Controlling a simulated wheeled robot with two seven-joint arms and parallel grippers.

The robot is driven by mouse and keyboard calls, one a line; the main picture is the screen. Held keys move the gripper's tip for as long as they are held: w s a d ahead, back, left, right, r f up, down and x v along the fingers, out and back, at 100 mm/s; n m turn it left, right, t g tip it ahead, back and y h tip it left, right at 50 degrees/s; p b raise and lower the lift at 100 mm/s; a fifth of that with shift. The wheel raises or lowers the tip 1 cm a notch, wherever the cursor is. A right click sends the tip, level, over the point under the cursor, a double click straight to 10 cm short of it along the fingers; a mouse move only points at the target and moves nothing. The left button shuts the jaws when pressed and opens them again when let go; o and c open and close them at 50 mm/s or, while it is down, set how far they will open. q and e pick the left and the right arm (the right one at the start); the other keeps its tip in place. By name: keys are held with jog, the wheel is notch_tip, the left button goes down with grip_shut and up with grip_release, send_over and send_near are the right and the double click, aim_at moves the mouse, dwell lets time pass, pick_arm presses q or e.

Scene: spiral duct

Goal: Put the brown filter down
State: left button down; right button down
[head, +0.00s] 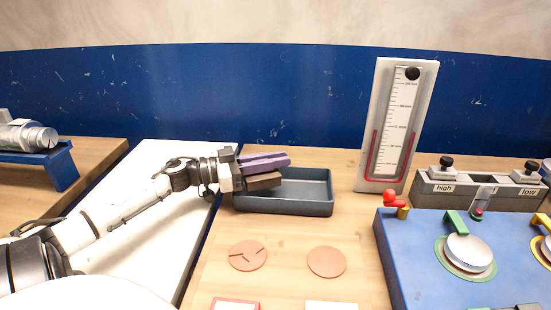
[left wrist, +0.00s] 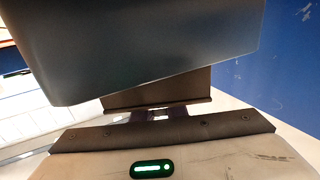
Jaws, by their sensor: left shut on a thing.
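The brown filter (head: 264,181) is a small brown block at the left end of the dark grey tray (head: 305,209). My left gripper (head: 272,163), with purple fingers, is shut on it. The filter is at about the height of the tray's rim; I cannot tell whether it touches the tray. In the left wrist view the brown filter (left wrist: 158,95) shows partly, beyond the gripper's dark edge, and the grey tray (left wrist: 150,45) fills the top. My right gripper is not in view.
Two orange discs (head: 248,255) (head: 327,262) lie on the wooden table in front of the tray. A tall white gauge (head: 365,150) stands behind to the right. A blue box (head: 410,250) with round metal lids is at right. Grey holders (head: 470,192) marked high and low stand behind it.

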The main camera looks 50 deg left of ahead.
pick_arm(q)
jog(key=c, duration=1.8)
grip_release()
jog(key=shift+o, duration=0.2)
jog(key=shift+r, duration=0.35)
jog(key=v, duration=1.2)
jog(key=shift+p, duration=0.3)
